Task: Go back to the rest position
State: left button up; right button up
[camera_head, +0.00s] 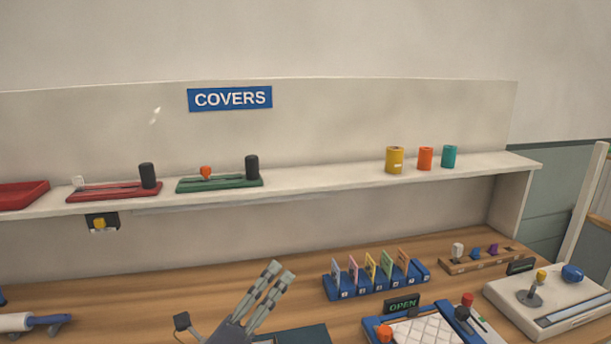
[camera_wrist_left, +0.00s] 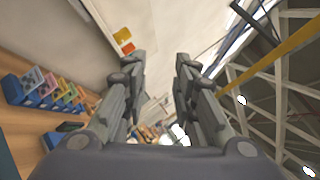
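My left gripper (camera_head: 279,270) rises from the bottom of the head view, above the wooden worktop, with its fingers pointing up. In the left wrist view its two fingers (camera_wrist_left: 158,62) stand apart with nothing between them, so it is open and empty. My right gripper is in neither view. The white quilted mattress (camera_head: 425,331) lies in a blue frame at the bottom right of the head view, apart from the left gripper, beside a small OPEN sign (camera_head: 403,304).
A shelf (camera_head: 330,188) under the COVERS sign (camera_head: 230,98) carries red and green slider units and yellow, orange and teal cylinders (camera_head: 425,158). A blue card rack (camera_head: 376,281) and a joystick box (camera_head: 560,305) stand on the worktop (camera_head: 150,292). Space above the worktop is free.

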pick_arm(q)
jog(key=s+a+f+n+g+y, duration=0.35)
jog(key=a+f+n+y, duration=1.15)
jog(key=n, duration=0.6)
jog(key=s+f+n+g+h, duration=0.1)
jog(key=s+f+n+g, duration=0.4)
jog(key=s+f, duration=0.55)
jog(key=s+f+n+g+h, duration=0.1)
jog(key=s+f+n+g, duration=0.45)
jog(key=s, duration=0.85)
notch_tip(320, 180, down, 29)
jog(key=s+m+g, duration=0.2)
jog(key=s, duration=0.1)
jog(key=s+a+f+g+b, duration=0.1)
jog(key=s+a+f, duration=0.1)
jog(key=s+f, duration=1.4)
jog(key=shift+a, duration=0.35)
